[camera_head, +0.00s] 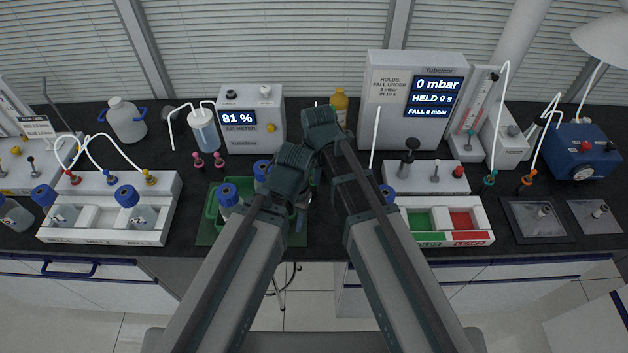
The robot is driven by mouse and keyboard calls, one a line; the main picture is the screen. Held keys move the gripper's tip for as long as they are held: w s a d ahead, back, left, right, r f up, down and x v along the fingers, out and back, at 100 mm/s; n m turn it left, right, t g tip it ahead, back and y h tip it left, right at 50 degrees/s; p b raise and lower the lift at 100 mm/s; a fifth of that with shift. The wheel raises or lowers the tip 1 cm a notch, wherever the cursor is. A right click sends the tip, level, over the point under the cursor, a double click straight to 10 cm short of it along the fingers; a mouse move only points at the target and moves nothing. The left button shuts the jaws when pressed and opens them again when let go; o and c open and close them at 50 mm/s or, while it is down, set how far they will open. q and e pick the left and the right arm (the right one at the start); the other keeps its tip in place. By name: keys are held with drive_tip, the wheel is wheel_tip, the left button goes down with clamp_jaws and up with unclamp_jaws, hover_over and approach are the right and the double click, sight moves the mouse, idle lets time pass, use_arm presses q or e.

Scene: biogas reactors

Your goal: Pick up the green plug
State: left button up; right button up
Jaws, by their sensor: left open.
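A teal-green plug (489,181) hangs on the end of a white tube at the right, beside a white block. It is the only green plug I can make out, and I cannot tell if it is the one named. My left gripper (300,208) is over the green tray (209,226), near its right side, pointing down. Its jaws are open, but they are mostly hidden by its own wrist. My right gripper (322,150) is just behind and right of it, with its fingers hidden. Both are far left of the teal plug.
Blue-capped bottles (228,197) stand in the tray. A white rack (105,238) with bottles is left; a green-and-red sorting box (482,238) is right. A pressure display unit (384,92) and an air meter (252,120) stand behind.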

drive_tip(key=shift+r, duration=0.1)
drive_tip(key=shift+c, duration=0.3)
clamp_jaws()
